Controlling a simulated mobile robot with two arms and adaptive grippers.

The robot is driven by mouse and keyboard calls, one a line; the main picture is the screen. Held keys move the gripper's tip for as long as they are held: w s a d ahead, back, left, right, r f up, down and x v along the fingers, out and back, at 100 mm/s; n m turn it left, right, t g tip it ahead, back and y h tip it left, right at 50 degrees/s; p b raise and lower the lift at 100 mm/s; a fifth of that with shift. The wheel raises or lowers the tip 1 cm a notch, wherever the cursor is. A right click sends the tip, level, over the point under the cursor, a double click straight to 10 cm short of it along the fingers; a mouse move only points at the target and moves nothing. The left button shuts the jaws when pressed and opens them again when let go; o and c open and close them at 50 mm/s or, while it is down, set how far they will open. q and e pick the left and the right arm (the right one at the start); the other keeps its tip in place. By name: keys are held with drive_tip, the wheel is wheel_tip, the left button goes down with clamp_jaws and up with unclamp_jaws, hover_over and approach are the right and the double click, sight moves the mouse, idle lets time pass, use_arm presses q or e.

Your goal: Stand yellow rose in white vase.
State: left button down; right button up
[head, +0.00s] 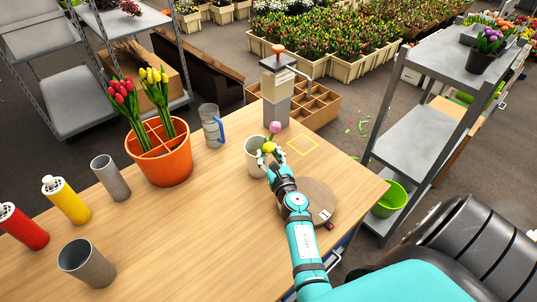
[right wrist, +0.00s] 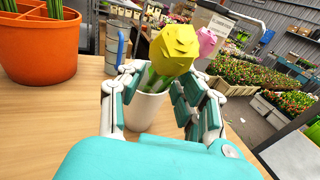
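The white vase (head: 254,158) stands upright on the wooden table, just beyond my right gripper; it also shows in the right wrist view (right wrist: 146,112). The yellow rose (head: 268,147) is at the vase's right rim. In the right wrist view its bloom (right wrist: 176,46) leans toward the camera, and its green stem runs down into the vase mouth. The stem's lower end is hidden. My right gripper (head: 272,160) has its fingers spread on both sides of the stem, with a gap between them (right wrist: 155,92). My left gripper is out of view.
A pink flower (head: 274,127) shows just behind the rose; its base is hidden. An orange pot (head: 160,165) of tulips, a glass jug (head: 211,125) and a dispenser (head: 277,90) stand nearby. A round wooden board (head: 318,205) lies beside my arm. The table's front middle is clear.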

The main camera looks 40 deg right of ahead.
drive_tip(key=o, duration=1.3)
drive_tip(key=shift+w, duration=0.1)
